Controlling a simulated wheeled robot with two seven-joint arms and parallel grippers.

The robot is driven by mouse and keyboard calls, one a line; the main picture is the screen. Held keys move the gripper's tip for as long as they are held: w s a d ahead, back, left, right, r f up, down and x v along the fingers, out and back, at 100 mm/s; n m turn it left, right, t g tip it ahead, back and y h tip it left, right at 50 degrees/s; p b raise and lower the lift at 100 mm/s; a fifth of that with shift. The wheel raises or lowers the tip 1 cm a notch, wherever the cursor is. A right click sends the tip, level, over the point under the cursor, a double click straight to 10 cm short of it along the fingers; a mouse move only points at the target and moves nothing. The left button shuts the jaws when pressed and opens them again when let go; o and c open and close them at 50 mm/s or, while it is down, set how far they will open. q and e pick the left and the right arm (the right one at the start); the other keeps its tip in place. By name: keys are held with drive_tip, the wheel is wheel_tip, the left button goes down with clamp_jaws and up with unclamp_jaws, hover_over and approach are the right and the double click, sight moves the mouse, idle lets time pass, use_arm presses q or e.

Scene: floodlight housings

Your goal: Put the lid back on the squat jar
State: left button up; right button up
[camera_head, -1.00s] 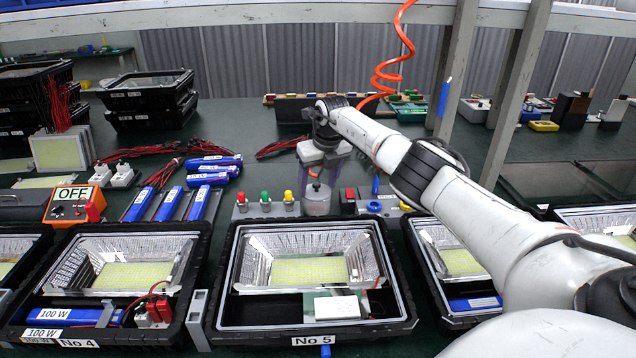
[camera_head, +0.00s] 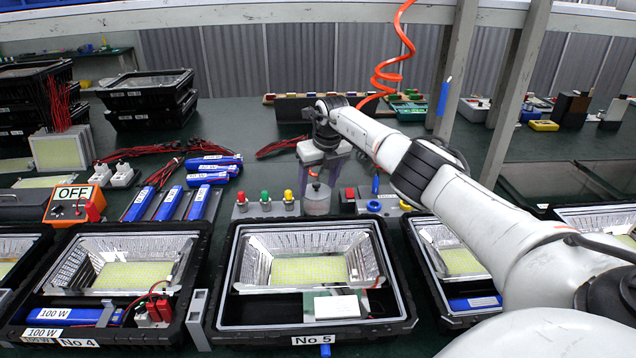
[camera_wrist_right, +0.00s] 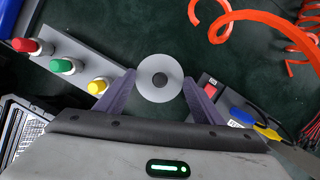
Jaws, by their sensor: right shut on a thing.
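The squat jar (camera_head: 316,203) is a short grey cylinder standing on the dark green bench behind housing No 5. The lid (camera_wrist_right: 159,78) is a pale grey disc with a dark round centre, between the fingertips in the right wrist view. My right gripper (camera_head: 318,182) is above the jar, fingers pointing down, shut on the lid; it also shows in the right wrist view (camera_wrist_right: 159,80). The lid is at the jar's top in the head view, but I cannot tell whether it is seated or slightly above. The lid hides the jar in the wrist view. My left gripper is not in view.
A strip with red, green and yellow buttons (camera_head: 265,210) stands just left of the jar. The No 5 housing (camera_head: 228,300) lies in front. Bench behind is partly clear.

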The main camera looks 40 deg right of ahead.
drive_tip(key=shift+f, duration=0.1)
idle(0.8)
drive_tip(key=o, duration=1.5)
drive_tip(key=shift+o, duration=0.2)
drive_tip(key=shift+r+p, duration=2.95)
drive_tip(key=shift+r, duration=0.6)
clamp_jaws()
